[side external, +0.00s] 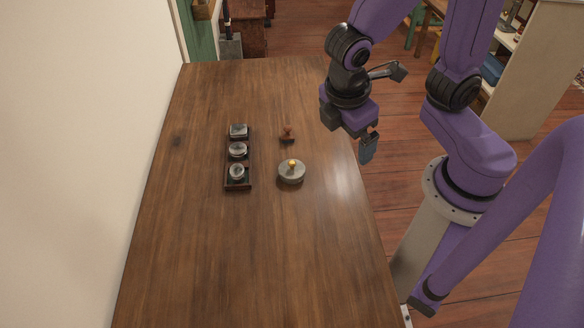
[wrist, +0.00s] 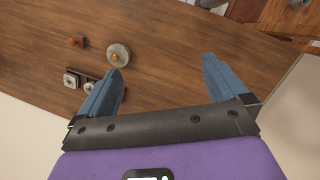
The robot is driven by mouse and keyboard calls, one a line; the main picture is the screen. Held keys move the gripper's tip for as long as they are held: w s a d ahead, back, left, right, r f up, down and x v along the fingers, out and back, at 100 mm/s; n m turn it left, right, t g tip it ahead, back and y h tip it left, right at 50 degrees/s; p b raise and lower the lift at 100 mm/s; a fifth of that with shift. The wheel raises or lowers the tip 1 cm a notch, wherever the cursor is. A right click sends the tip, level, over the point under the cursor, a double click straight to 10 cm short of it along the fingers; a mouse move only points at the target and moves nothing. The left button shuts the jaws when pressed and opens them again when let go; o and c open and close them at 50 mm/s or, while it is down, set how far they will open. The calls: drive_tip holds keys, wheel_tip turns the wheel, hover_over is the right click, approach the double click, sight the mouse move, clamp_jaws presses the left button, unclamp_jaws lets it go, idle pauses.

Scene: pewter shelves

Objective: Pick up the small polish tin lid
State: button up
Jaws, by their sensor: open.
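A round grey tin with a flat lid and a small yellow knob (side external: 291,173) stands on the wooden table, right of a row of dark trays. It also shows in the wrist view (wrist: 118,56), up and left of my fingers. I cannot tell where lid and tin body part. My gripper (side external: 368,150) is open and empty, raised near the table's right edge, to the right of the tin and apart from it. In the wrist view its two blue fingers (wrist: 163,66) are spread wide with nothing between them.
A small reddish-brown knobbed piece (side external: 287,134) stands just behind the tin. Left of it, a row of dark trays (side external: 238,185) holds several small grey pieces. The front and back of the table (side external: 250,260) are clear. A pale wall (side external: 80,150) borders the left.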

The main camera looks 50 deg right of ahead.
drive_tip(key=w+a+f+n+t+h, duration=0.1)
drive_tip(key=w+a+f+n+h, duration=0.3)
drive_tip(key=w+a+f+h, duration=0.3)
drive_tip(key=n+t+h, duration=0.2)
drive_tip(key=n+t, duration=0.2)
approach(291, 168)
drive_tip(key=shift+h, duration=0.3)
drive_tip(key=w+d+f, duration=0.2)
drive_tip(key=d, duration=0.1)
drive_tip(key=shift+w+d+f, duration=0.15)
drive_tip(key=shift+w, duration=0.05)
drive_tip(key=shift+s+x, duration=0.15)
drive_tip(key=shift+x, duration=1.2)
drive_tip(key=shift+s+x, duration=0.15)
drive_tip(key=shift+x, duration=1.2)
drive_tip(key=shift+f, duration=0.1)
drive_tip(key=c, duration=1)
drive_tip(key=shift+o, duration=0.2)
